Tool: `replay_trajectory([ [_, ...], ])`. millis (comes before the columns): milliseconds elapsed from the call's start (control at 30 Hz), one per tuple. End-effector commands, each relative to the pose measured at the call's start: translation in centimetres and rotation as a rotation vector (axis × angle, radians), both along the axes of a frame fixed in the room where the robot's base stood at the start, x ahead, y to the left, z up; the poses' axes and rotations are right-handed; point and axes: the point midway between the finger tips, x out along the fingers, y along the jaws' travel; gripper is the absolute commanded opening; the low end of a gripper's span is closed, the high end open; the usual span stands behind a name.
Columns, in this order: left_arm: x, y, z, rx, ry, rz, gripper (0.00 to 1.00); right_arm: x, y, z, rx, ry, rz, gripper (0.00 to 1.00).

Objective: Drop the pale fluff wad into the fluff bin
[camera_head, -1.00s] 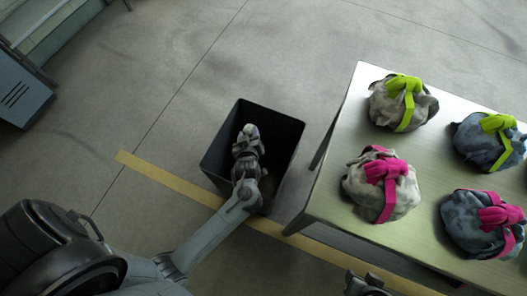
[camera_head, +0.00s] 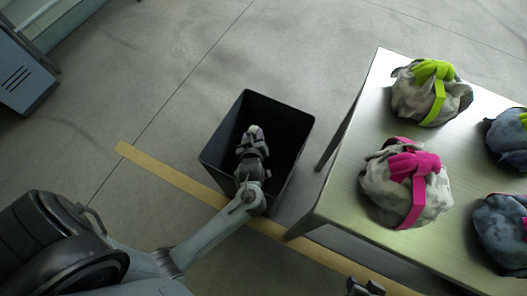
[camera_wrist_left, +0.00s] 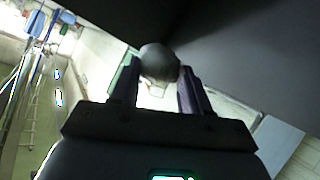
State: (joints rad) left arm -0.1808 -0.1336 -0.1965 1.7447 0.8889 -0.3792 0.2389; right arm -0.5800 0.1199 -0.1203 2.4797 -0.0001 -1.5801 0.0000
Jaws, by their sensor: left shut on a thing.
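The fluff bin (camera_head: 283,116) is a dark, open square box on the floor, left of the table in the head view. My left gripper (camera_head: 254,133) is over the bin's opening in that view; how deep it reaches is hard to tell. In the left wrist view, the left gripper (camera_wrist_left: 158,88) is shut on the pale fluff wad (camera_wrist_left: 160,62), a small roundish greyish lump between the fingertips. Dark bin walls fill the upper part of that view. A small part of what looks like my right gripper (camera_head: 366,287) shows at the bottom edge, its jaws unclear.
A metal table (camera_head: 345,205) stands to the right of the bin. It carries several bundled bags, grey-white ones with a green (camera_head: 432,92) or magenta strap (camera_head: 407,185) and blue ones (camera_head: 508,140). A yellow floor line (camera_head: 165,170) runs past the bin.

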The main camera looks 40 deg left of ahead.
Motion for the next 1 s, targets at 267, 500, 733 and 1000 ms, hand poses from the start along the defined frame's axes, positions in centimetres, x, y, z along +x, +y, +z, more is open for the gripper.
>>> replay_trajectory([
  [267,0.0,0.0,-0.1,0.001,-0.001,0.0,0.18,0.0,0.1,-0.1,0.004,0.0,-0.003,0.43],
  [500,0.0,0.0,-0.1,0.0,0.0,0.0,0.76,0.0,0.1,-0.1,0.004,0.0,-0.003,0.43],
  [733,0.0,0.0,-0.1,0.0,0.0,0.0,0.76,0.0,0.0,-0.1,0.0,-0.001,-0.001,0.43],
  [1000,-0.4,-0.5,1.1,0.0,0.001,-0.004,0.76,0.0,-0.1,1.5,-0.005,-0.001,0.003,0.43],
])
